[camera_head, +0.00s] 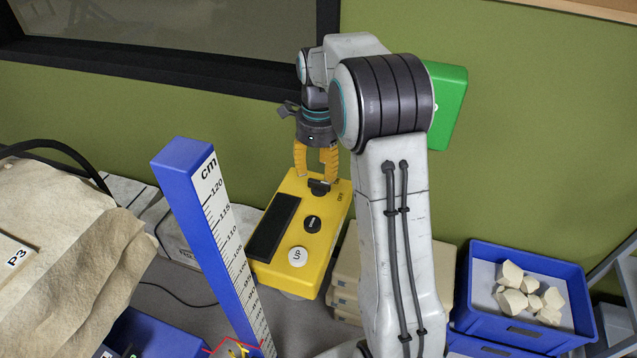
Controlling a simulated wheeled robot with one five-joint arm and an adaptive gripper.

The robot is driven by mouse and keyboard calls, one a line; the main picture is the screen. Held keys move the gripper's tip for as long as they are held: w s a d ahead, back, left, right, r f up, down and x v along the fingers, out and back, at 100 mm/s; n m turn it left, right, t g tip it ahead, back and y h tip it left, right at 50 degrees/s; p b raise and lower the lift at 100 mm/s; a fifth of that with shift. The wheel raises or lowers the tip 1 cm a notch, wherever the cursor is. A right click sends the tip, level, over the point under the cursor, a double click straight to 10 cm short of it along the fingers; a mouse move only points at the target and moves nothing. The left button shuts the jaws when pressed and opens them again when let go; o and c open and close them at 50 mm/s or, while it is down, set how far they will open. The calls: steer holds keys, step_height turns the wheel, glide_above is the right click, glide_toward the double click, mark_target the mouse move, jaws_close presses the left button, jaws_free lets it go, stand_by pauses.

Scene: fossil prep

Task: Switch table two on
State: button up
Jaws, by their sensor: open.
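A yellow control box (322,256) stands in the middle of the view, tilted towards the camera. It has a dark screen (273,228), a white round button marked UP (297,256), a black round button (312,224) and a black switch (319,187) at its far end. No table number shows on the box.
A blue measuring post (177,172) stands close to the left of the box. A large pale block (50,230) marked P3 lies at left. A blue crate (467,290) with pale fragments is at right. A green box (449,105) is on the wall behind my arm.

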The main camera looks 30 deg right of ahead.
mark_target(319, 183)
steer(key=shift+f, duration=2.6)
steer(key=shift+c, duration=0.2)
jaws_close()
